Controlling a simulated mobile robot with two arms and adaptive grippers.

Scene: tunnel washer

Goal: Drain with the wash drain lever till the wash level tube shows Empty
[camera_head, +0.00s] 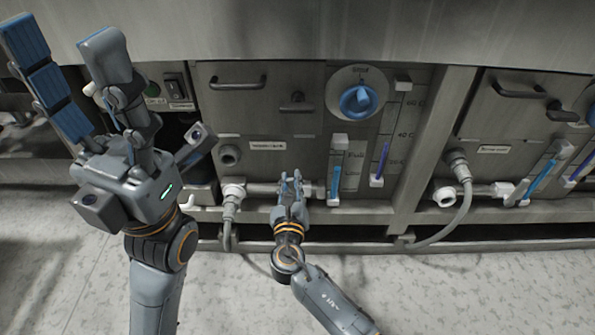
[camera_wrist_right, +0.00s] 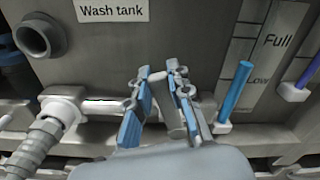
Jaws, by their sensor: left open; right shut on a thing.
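My right gripper (camera_head: 290,180) is low at the front of the wash tank panel, by the drain pipe. In the right wrist view its fingers (camera_wrist_right: 165,95) are shut on the grey wash drain lever (camera_wrist_right: 172,117), which shows between them. In the head view the fingers hide most of the lever. The wash level tube (camera_head: 335,184) stands right of the gripper; it also shows in the right wrist view (camera_wrist_right: 235,90). Its blue column ends below the Full mark, around or slightly above Low. My left gripper (camera_head: 62,45) is open, empty and raised at the left.
A white pipe fitting (camera_wrist_right: 62,108) with a grey hose is left of the lever. A purple-filled gauge (camera_head: 382,160) and a blue dial (camera_head: 361,99) are to the right. A similar panel (camera_head: 500,115) with its own hose stands further right. The floor in front is clear.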

